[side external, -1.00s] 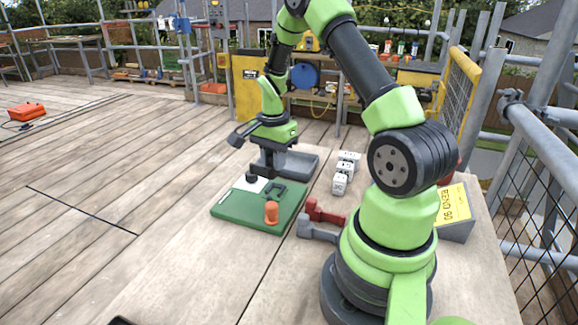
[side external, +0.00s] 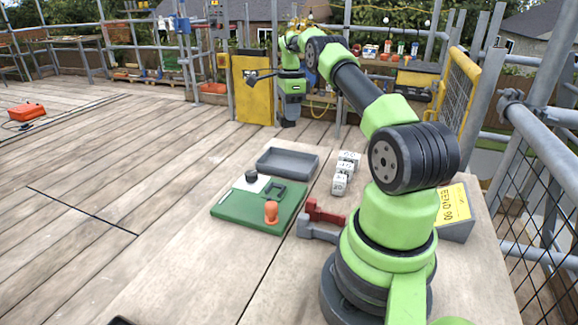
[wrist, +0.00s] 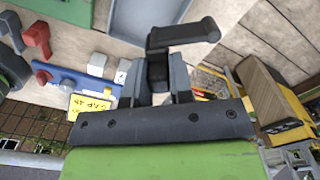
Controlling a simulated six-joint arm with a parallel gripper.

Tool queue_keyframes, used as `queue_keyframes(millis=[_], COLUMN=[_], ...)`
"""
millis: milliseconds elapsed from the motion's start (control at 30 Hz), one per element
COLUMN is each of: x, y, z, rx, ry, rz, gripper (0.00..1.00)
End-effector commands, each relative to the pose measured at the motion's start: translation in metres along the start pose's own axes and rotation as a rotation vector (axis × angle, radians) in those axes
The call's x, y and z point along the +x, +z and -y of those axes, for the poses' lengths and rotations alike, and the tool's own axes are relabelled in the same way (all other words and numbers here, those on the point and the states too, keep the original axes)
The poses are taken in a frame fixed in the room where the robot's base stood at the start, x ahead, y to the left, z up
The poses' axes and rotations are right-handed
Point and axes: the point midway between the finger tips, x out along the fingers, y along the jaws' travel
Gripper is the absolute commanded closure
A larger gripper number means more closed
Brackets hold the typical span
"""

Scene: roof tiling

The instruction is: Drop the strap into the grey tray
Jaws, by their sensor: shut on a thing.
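My gripper (side external: 289,121) is raised above and behind the work board in the side view. In the wrist view my gripper (wrist: 156,88) is shut on a dark grey piece with a crossbar, the strap (wrist: 185,34). In the side view the strap is too small to make out clearly. The grey tray (side external: 264,168) lies behind the green board and looks empty. In the wrist view the tray (wrist: 145,18) is at the top, partly behind the strap. The strap is apart from the tray.
White numbered blocks (side external: 345,169) stand right of the tray. Red (side external: 322,211) and grey (side external: 316,232) tools lie nearer my base.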

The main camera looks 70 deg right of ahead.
Motion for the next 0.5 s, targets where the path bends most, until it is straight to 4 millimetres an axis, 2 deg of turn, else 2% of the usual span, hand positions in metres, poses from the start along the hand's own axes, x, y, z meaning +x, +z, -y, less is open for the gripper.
queue_keyframes(millis=[167, 500], x=[0.01, 0.048], y=[-0.002, -0.001], z=[0.001, 0.001], rx=[0.013, 0.013], ry=[0.002, 0.0], rz=[0.0, 0.001], gripper=[0.94, 0.94])
